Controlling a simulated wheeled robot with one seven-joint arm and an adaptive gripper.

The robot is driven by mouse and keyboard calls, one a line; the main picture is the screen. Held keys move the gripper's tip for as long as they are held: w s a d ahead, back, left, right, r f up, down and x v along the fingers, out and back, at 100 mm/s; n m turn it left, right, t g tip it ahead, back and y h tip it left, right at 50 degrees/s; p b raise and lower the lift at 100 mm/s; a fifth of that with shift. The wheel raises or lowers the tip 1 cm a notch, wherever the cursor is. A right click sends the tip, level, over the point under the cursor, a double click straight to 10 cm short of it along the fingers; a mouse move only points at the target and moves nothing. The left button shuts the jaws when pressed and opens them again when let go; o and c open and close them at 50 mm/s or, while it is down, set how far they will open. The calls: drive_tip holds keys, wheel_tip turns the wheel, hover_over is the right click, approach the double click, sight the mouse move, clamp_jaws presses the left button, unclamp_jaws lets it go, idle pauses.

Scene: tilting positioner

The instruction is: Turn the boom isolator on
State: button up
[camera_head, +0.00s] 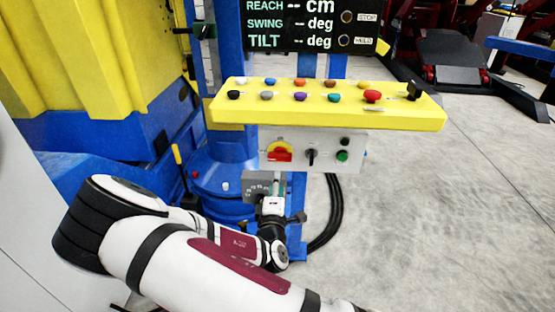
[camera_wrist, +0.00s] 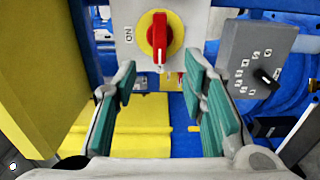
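In the wrist view, a red rotary handle (camera_wrist: 159,38) on a yellow disc is mounted on a pale grey plate (camera_wrist: 125,14). The handle stands roughly upright in the picture. Lettering that seems to read ON, turned over, is to its left. In the head view, a red and yellow isolator switch (camera_head: 280,155) is on the pale panel below the yellow console. I cannot tell whether both views show the same switch. My gripper (camera_wrist: 165,95) is open and empty, its teal-padded fingers wide apart, with the red handle beyond them. In the head view my gripper (camera_head: 274,188) is below the panel, partly hidden by the wrist.
The yellow console (camera_head: 325,117) with several buttons overhangs the panel. A grey box (camera_head: 257,183) is beside my gripper; a grey box with a dial (camera_wrist: 252,60) is right in the wrist view. Black hoses (camera_head: 331,215) hang to the right. Open floor (camera_head: 445,210) lies farther right.

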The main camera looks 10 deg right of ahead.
sight(279, 160)
drive_tip(key=b+x, duration=0.1)
drive_tip(key=x, duration=1.2)
drive_tip(key=shift+w+d, duration=0.1)
drive_tip(key=shift+w, duration=0.2)
drive_tip(key=shift+c, duration=0.5)
clamp_jaws()
